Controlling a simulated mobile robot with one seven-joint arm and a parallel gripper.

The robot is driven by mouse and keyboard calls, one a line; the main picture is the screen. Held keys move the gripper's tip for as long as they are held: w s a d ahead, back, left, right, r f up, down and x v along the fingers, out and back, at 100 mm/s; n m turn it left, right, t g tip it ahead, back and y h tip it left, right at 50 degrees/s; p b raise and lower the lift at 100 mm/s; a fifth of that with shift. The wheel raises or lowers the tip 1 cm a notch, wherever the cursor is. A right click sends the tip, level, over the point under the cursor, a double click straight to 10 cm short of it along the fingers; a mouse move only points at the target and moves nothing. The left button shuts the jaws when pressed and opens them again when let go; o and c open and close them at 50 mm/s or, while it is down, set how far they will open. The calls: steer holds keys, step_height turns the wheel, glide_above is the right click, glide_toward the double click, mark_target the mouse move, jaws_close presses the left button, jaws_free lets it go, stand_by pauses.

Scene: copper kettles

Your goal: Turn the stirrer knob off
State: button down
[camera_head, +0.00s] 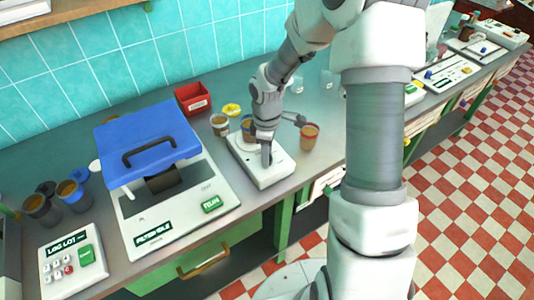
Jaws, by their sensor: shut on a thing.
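The stirrer (270,179) is a small white box on the grey bench, left of the middle of the view. A dark cup (248,131) with brown contents stands at its back, partly covered by my gripper. My gripper (267,160) points down over the stirrer's top face, with its fingertips low at the front part. It is shut on the stirrer knob, which the fingers hide. I cannot tell which way the knob is turned.
A filter machine (166,215) with a blue lid (148,143) stands left of the stirrer. An orange-brown cup (309,137) stands close on its right. Another cup (219,124), a yellow piece (231,109) and a red bin (192,98) are behind. A log keypad (72,262) is at front left.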

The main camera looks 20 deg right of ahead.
steer(key=shift+c, duration=2.4)
jaws_free()
step_height(320, 180, up, 18)
steer(key=p, duration=0.1)
steer(key=shift+f, duration=0.25)
steer(key=s+r+m+t, duration=0.2)
steer(key=s+r+m, duration=0.3)
steer(key=s, duration=0.5)
steer(key=s+r+m+t, duration=0.3)
steer(key=s+r+m, duration=0.2)
steer(key=s, duration=0.5)
steer(key=m, duration=0.2)
steer(key=shift+s+m+t, duration=0.3)
steer(key=shift+s+m, duration=0.1)
